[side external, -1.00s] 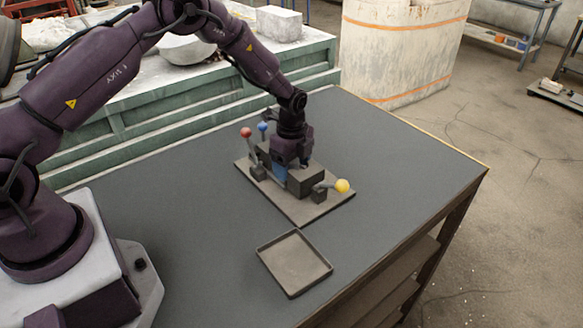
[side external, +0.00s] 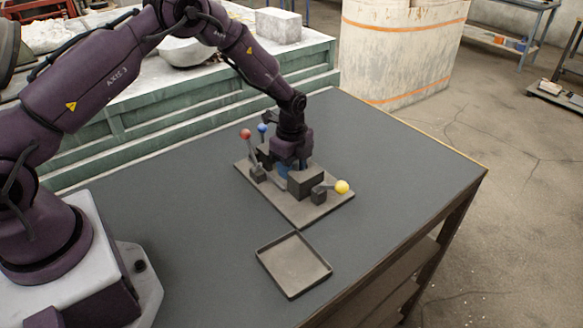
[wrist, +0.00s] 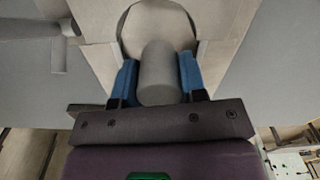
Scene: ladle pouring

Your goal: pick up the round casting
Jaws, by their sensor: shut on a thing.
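The round casting (wrist: 158,75) shows in the wrist view as a plain grey upright cylinder between my two blue fingers. My gripper (side external: 285,171) is shut on it, one finger on each side, as the wrist view also shows (wrist: 157,88). In the side view the casting is mostly hidden by my gripper and a dark block. My gripper is low over the fixture plate (side external: 300,212).
The fixture carries levers with a red knob (side external: 246,133), a blue knob (side external: 262,128) and a yellow knob (side external: 342,187), close around my gripper. An empty shallow tray (side external: 294,264) lies in front. The dark tabletop (side external: 400,160) is clear to the right.

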